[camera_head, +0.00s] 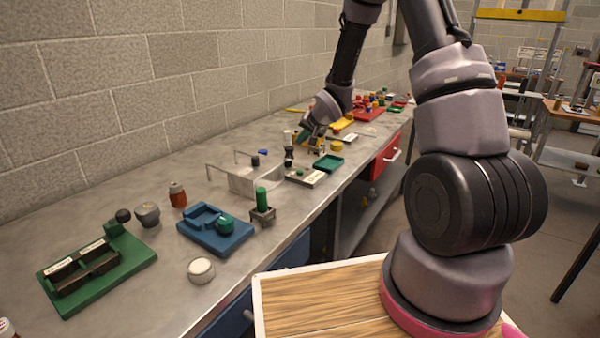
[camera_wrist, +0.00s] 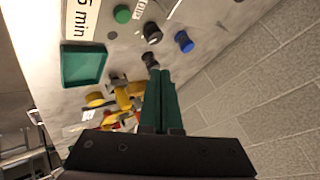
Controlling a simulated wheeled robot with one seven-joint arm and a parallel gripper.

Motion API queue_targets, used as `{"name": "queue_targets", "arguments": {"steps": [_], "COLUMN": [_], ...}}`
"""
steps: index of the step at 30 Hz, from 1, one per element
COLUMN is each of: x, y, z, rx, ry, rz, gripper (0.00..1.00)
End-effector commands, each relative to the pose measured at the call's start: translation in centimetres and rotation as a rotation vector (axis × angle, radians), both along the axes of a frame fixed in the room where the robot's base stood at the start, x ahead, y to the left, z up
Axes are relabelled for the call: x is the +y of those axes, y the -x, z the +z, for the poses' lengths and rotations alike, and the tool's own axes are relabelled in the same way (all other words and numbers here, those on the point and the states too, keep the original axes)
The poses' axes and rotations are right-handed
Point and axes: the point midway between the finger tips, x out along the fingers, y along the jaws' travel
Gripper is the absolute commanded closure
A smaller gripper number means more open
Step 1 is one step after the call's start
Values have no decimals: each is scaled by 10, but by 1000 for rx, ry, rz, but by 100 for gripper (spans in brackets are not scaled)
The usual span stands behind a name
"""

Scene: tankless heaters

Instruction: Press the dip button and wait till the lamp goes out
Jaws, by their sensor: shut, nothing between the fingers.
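My gripper (camera_head: 301,139) is shut and empty over the middle of the bench. In the wrist view its green fingers (camera_wrist: 155,73) are closed together, their tips at a small dark knob-like part (camera_wrist: 150,60); I cannot tell whether they touch it. Beyond it are another black knob (camera_wrist: 152,33) and a round green button (camera_wrist: 122,14) by a white label (camera_wrist: 82,18) reading "5 min". In the head view a pale labelled box (camera_head: 306,177) stands below the gripper. Neither view shows clearly which part is the dip button or a lit lamp.
A green tray (camera_head: 328,162) lies right of the box; a blue piece (camera_wrist: 184,41) lies near the knobs. A metal stand (camera_head: 240,182), green cylinder (camera_head: 262,198), blue fixture (camera_head: 212,229) and green fixture (camera_head: 98,270) stand nearer. Yellow and red items crowd the far bench. A block wall runs behind.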

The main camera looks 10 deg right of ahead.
Motion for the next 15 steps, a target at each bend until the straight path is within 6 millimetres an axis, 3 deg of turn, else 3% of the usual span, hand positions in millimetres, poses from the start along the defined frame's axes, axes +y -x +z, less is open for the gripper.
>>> {"name": "queue_targets", "arguments": {"steps": [5, 15], "x": [0, 1], "y": [0, 1], "z": [-13, -61], "rx": [2, 4], "ry": [0, 1], "rz": [1, 2], "gripper": [100, 100]}}
